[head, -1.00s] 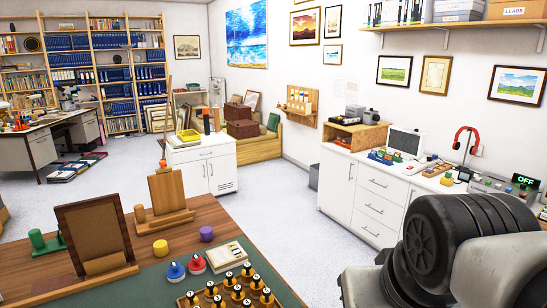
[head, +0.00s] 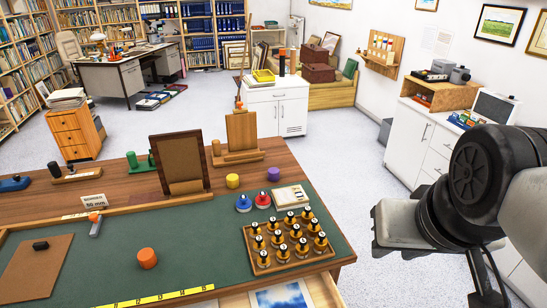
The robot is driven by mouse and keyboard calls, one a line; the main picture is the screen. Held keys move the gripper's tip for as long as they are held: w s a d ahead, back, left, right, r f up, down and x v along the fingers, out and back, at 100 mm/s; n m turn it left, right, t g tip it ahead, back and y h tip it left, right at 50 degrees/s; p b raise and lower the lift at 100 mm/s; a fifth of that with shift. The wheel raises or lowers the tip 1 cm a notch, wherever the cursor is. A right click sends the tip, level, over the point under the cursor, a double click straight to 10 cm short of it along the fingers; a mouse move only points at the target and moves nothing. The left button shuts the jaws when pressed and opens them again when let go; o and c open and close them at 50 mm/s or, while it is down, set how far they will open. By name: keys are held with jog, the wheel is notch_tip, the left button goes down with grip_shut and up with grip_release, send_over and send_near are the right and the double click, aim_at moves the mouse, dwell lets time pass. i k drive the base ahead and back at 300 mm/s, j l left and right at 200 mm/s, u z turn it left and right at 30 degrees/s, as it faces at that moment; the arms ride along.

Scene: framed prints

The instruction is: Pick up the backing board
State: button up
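A flat brown board with a black knob, which looks like the backing board (head: 36,270), lies on the green mat at the front left in the head view. Its left side reaches the picture edge. A dark-framed brown panel (head: 180,163) stands upright in a wooden holder at the back of the mat. My arm fills the right side of the view, well away from the board. The fingers of my gripper do not show.
On the table (head: 120,181) stand an orange knob (head: 147,258), a small hammer-like tool (head: 95,222), blue and red knobs, and a wooden tray of knobbed pieces (head: 262,259). A yellow ruler (head: 150,299) lies along the front. An open drawer (head: 323,292) holds a blue print.

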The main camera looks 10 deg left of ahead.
aim_at(32, 272)
jog(key=u, duration=1.45)
jog(key=k+j+z, duration=0.2)
jog(key=k+j, duration=0.2)
jog(key=i+j+z, duration=0.15)
jog(key=j, duration=0.35)
jog(key=i+j+z, duration=0.1)
jog(key=i+j, duration=0.15)
jog(key=j, duration=0.25)
jog(key=i+j+z, duration=0.15)
jog(key=j, duration=0.4)
jog(key=i+j+z, duration=0.15)
jog(key=j, duration=0.35)
jog(key=i+j+z, duration=0.1)
jog(key=j, duration=0.5)
jog(key=i+j+z, duration=0.15)
jog(key=j, duration=0.4)
